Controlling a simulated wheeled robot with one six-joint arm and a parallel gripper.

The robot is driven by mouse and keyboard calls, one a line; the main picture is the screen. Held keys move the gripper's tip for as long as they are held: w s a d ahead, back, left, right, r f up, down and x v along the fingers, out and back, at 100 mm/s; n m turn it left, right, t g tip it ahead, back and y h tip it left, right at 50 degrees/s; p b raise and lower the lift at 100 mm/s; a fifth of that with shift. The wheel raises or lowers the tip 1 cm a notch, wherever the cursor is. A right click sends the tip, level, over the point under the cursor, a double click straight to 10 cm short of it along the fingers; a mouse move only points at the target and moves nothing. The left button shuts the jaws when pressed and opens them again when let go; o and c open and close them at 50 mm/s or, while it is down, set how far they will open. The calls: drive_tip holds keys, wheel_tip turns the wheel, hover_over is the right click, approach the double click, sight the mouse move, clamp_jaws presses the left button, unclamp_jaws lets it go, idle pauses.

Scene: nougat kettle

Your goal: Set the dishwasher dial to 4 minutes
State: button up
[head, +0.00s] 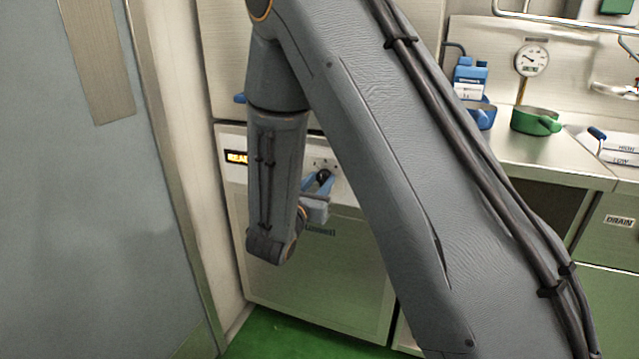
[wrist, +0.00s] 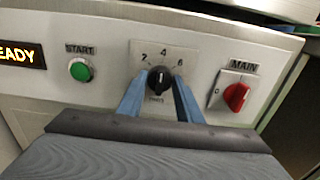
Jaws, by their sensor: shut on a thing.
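The dishwasher dial is a black round knob (wrist: 158,82) on a pale plate marked 2, 4 and 6, seen in the wrist view. A small pale mark on its upper part points roughly up toward the 4; the exact setting is too small to tell. My gripper (wrist: 159,88) has its blue fingers on the left and right of the knob and is shut on it. In the head view, my gripper (head: 317,184) is at the dishwasher's (head: 318,265) upper panel, with the dark knob (head: 324,175) between its fingers.
Left of the dial are a green START button (wrist: 80,70) and a lit display (wrist: 20,54) ending in "EADY". A red MAIN switch (wrist: 236,95) is close on the right. A counter with a green pan (head: 530,120) stands right of my arm.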

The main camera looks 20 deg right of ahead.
drive_tip(key=o, duration=1)
drive_tip(key=shift+a, duration=0.1)
drive_tip(key=v, duration=0.7)
drive_tip(key=shift+s+a, duration=0.2)
drive_tip(key=shift+s, duration=0.1)
